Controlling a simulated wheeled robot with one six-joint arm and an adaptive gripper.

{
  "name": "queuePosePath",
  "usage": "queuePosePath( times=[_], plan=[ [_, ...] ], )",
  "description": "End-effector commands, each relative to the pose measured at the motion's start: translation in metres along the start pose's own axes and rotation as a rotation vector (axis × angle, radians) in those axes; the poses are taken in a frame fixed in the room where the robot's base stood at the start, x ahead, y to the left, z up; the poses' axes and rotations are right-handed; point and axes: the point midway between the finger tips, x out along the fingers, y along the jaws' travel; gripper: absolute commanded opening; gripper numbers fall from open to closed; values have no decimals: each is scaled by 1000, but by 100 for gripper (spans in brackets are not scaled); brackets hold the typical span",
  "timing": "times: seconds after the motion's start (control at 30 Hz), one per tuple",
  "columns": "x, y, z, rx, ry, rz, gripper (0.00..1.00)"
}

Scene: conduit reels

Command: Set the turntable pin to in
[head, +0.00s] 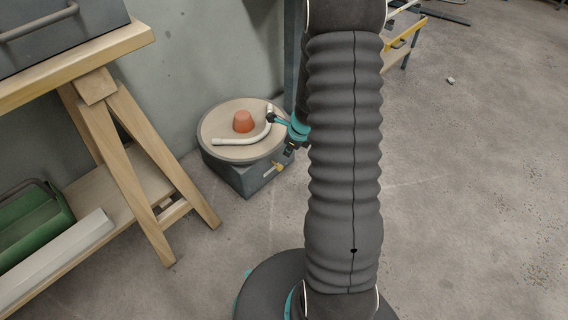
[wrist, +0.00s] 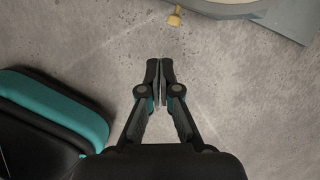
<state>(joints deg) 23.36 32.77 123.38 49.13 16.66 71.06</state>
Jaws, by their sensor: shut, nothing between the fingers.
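The turntable (head: 222,121) is a round beige disc on a dark grey base, standing on the floor by the wall. Its pin (head: 278,167) is a small brass-yellow knob on the side of the base. In the wrist view the pin (wrist: 175,18) sticks out from beneath the disc rim, at the top of the picture. How far it stands out is hard to tell. My gripper (wrist: 160,66) is shut and empty, its fingertips pointing toward the pin and apart from it in the picture. In the head view my arm hides part of the gripper.
The floor to the right is mostly clear.

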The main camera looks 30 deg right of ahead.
Motion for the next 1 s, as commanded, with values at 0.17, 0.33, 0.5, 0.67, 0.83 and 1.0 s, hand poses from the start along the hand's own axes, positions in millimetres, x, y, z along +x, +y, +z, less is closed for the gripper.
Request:
queuePosePath(
  times=[0.17,0.33,0.5,0.67,0.83,1.0],
  plan=[
    [36,-8,-34,235,47,5,0],
    [52,-10,-48,327,66,1,0],
    [71,-9,-51,337,68,2,0],
    [100,-8,-53,335,68,3,0],
    [128,-8,-55,333,68,3,0],
    [152,-8,-56,333,68,2,0]
  ],
)
